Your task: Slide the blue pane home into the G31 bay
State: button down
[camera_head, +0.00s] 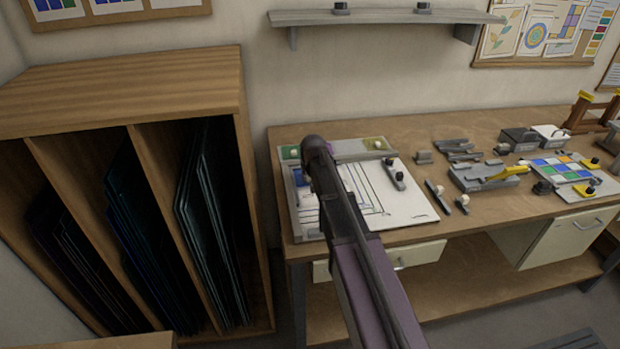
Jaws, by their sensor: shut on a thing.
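My arm reaches from the bottom of the view up to a white work board (405,208) on the bench. My gripper (316,180) is at the arm's far end, low over the left part of the board. My wrist hides its fingertips. It is shut on the blue pane (303,176), a small blue patch showing just left of my wrist. The board carries dark lines and outlined shapes. I cannot read a G31 mark, and I cannot tell whether the pane touches a bay.
A dark tool (394,175) rests on the board. Tools and a coloured tile panel (562,168) crowd the bench's right. A wooden rack (120,85) of glass sheets stands left.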

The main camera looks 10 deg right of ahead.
jog(key=shift+w+a, duration=0.45)
dwell(1.4)
jog(key=shift+c, duration=2.1)
grip_release()
jog(key=shift+r, duration=0.1)
jog(key=shift+r+p, duration=3.45)
jog(key=shift+p, duration=0.1)
jog(key=shift+s, duration=0.15)
jog(key=s+d+f+g, duration=0.1)
jog(key=s+g, duration=0.3)
jog(key=s, duration=2.6)
jog(key=shift+s+d+f+g, duration=0.3)
jog(key=shift+s+d, duration=0.1)
jog(key=shift+d, duration=0.15)
